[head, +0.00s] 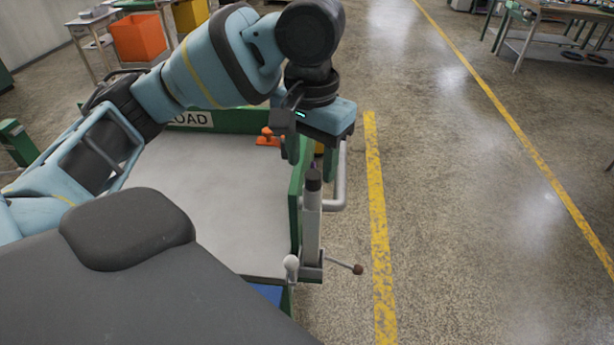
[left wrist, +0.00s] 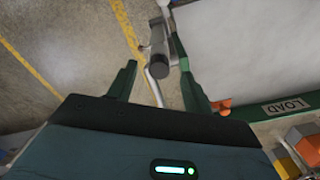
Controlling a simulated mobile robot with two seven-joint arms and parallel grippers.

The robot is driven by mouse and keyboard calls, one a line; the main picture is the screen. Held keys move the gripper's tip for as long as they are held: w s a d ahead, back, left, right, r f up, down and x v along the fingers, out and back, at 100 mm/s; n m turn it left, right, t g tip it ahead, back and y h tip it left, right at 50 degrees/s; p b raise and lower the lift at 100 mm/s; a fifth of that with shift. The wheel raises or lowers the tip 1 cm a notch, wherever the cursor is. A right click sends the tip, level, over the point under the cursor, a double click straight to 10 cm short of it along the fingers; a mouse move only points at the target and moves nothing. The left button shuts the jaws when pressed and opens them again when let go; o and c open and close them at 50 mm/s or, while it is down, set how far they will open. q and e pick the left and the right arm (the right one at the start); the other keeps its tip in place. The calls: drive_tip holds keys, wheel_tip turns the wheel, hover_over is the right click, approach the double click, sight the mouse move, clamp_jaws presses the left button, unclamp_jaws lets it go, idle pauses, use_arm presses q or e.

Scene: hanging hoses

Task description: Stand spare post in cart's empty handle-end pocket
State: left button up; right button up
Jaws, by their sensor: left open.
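A light grey post (head: 312,225) with a black top stands upright in a bracket-like pocket (head: 313,272) at the cart's near right corner, by the handle tube (head: 340,180). I cannot tell whether it is the spare post. My left gripper (head: 311,160) is open and empty just above the post's top. In the left wrist view the post (left wrist: 159,58) shows end-on, between and beyond the open fingers of the gripper (left wrist: 160,82). The cart (head: 215,195) has a grey deck with green edges. My right gripper is not in view.
A lever with a brown knob (head: 357,269) and a white knob (head: 291,263) sit at the post's foot. An orange object (head: 267,137) is at the cart's far edge, near the LOAD sign (head: 190,118). Floor right of the cart is clear, with a yellow line (head: 377,220).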

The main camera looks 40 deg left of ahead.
use_arm(q)
wheel_tip(320, 180, up, 4)
drive_tip(key=shift+r+p, duration=0.15)
drive_tip(key=shift+p, duration=0.4)
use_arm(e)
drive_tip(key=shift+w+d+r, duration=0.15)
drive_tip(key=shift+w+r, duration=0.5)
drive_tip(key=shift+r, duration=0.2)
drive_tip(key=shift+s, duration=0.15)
use_arm(q)
drive_tip(key=shift+s, duration=0.1)
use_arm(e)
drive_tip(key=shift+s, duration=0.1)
